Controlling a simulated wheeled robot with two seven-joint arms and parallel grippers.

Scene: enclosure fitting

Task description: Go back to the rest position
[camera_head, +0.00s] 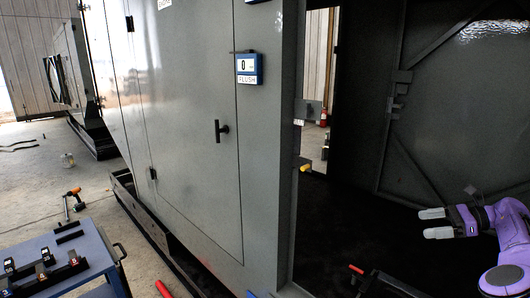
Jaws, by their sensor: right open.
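My right gripper (435,223) is at the right side of the head view, on a purple arm that comes in from the right edge. Its two light grey fingers point left, apart, with a gap between them and nothing in it. It is in front of the dark opening of the grey enclosure (200,110). My left gripper is not in view.
A closed door with a dark handle (222,130) and a small display (249,68) are on the enclosure's front. A blue-grey cart (85,248) with several small devices stands lower left. An orange-handled tool (73,200) is beyond it. Concrete floor (40,180) is partly clear.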

